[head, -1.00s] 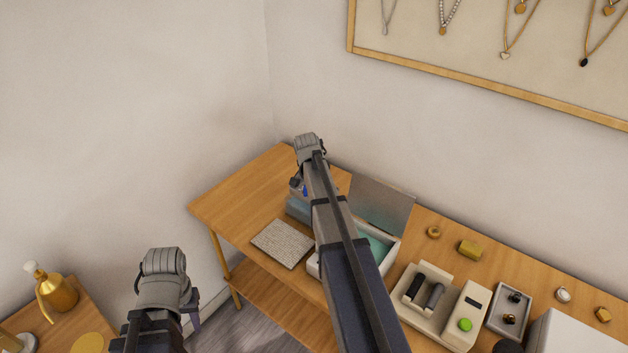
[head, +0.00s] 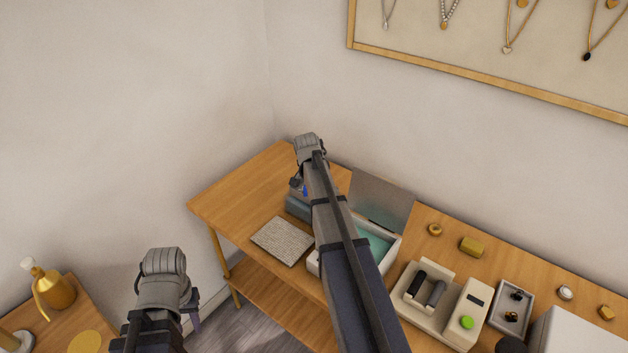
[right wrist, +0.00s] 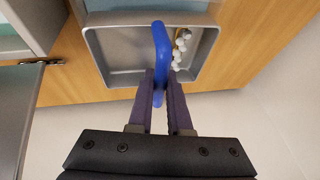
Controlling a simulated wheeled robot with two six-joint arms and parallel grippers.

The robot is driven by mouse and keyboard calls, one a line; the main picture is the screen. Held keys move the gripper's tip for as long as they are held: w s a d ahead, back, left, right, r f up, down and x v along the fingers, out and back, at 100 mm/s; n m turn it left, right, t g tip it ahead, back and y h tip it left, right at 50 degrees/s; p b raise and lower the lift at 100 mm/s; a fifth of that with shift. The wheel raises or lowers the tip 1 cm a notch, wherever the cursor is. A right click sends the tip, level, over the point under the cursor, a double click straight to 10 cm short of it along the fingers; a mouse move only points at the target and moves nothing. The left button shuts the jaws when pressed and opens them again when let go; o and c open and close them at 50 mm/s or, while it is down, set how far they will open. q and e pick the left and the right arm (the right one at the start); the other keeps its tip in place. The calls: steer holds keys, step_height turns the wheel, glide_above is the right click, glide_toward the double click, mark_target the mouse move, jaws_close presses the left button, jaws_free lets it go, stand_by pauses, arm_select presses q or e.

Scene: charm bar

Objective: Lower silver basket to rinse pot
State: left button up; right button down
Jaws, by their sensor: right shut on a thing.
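My right gripper (right wrist: 158,88) is shut on a slim blue handle-like piece in the right wrist view (right wrist: 160,48). A shallow grey square container (right wrist: 115,45) lies beneath it, with a few white beads and a gold piece (right wrist: 181,45) beside the blue piece. I cannot tell whether this container is the silver basket or the rinse pot. In the head view, the right gripper (head: 298,186) is mostly hidden behind my arm, above a blue-grey box (head: 298,208). My left gripper (head: 195,322) hangs low at the left, mostly hidden by its wrist.
A white box with teal inside (head: 397,252) and a raised grey lid (head: 383,200) stands right of the blue-grey box. A woven pale mat (head: 282,241) lies in front. A cream device (head: 465,318) and a small tray (head: 511,308) are farther right. The table's left end is clear.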

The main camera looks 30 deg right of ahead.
steer(key=shift+f+b, duration=1.65)
steer(key=shift+f, duration=0.2)
steer(key=shift+f, duration=0.15)
steer(key=shift+f+b, duration=1.55)
steer(key=shift+b, duration=0.15)
steer(key=shift+f, duration=0.15)
steer(key=c, duration=0.8)
jaws_free()
steer(key=shift+o, duration=0.2)
steer(key=p+v, duration=0.6)
steer(key=v, duration=0.1)
steer(key=shift+s+a+r+p, duration=0.1)
steer(key=shift+s+r+p, duration=0.05)
steer(key=shift+r+p, duration=0.25)
